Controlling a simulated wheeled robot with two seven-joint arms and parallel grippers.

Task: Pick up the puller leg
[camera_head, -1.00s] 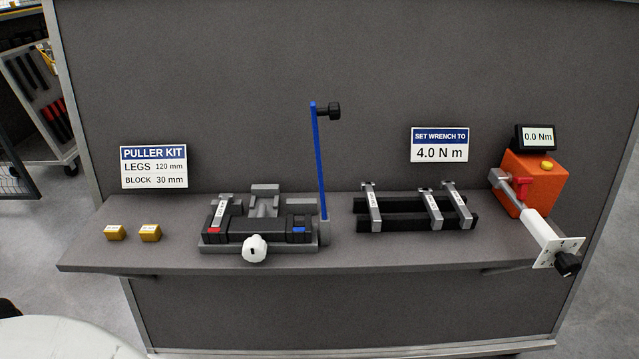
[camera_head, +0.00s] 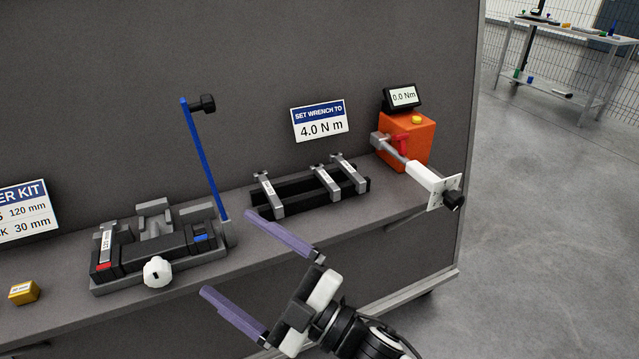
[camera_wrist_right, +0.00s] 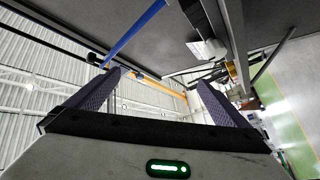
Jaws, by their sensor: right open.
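Three grey metal legs lie across a black rack on the shelf: a left leg (camera_head: 269,196), a middle leg (camera_head: 326,188) and a right leg (camera_head: 350,176). Another grey leg (camera_head: 107,243) with a white label sits at the left of the black puller fixture (camera_head: 150,252). I cannot tell which leg the task means. My right gripper (camera_head: 226,253) is open and empty, with purple fingers, in front of the shelf edge between fixture and rack. In the right wrist view its fingers (camera_wrist_right: 158,85) are apart with nothing between them. My left gripper is out of view.
A blue upright lever (camera_head: 204,160) with a black knob rises from the fixture's right side, and a white knob (camera_head: 157,272) faces front. An orange torque tester (camera_head: 407,140) stands at the right end. A yellow block (camera_head: 24,292) lies at left.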

